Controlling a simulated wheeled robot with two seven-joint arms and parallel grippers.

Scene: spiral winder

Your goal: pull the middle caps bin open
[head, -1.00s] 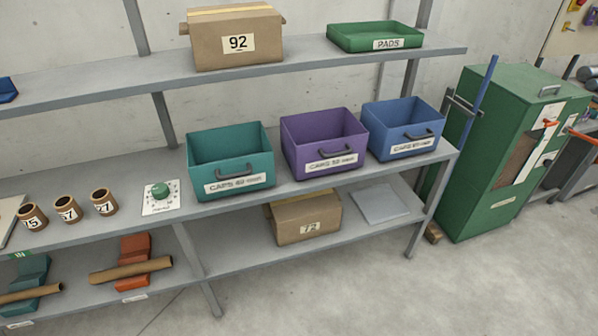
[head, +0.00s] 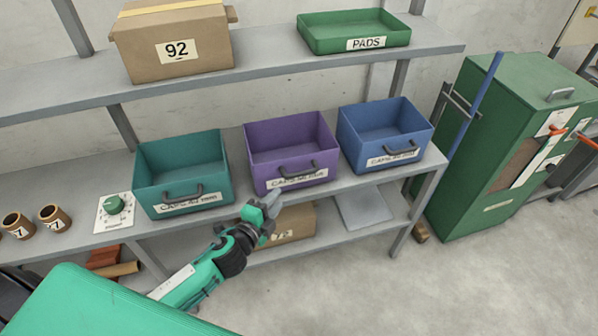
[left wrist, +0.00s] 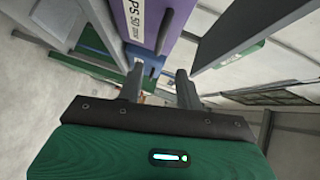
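The middle caps bin is the purple one (head: 262,157), on the middle shelf between a teal caps bin (head: 182,165) and a blue caps bin (head: 350,135). A dark handle (head: 297,172) and a white label are on its front. My left gripper (head: 268,204) is in front of the shelf edge, below and a little left of that handle, apart from it in the head view. In the left wrist view my left gripper (left wrist: 158,88) has its fingers spread with nothing held, and the purple bin's labelled front (left wrist: 145,12) shows beyond them. My right gripper is not in view.
A cardboard box (head: 290,222) and a flat grey item (head: 366,208) lie on the lower shelf. A box marked 92 (head: 205,55) and a green PADS tray (head: 330,32) are on the top shelf. A green cabinet (head: 480,150) stands right. The floor in front is clear.

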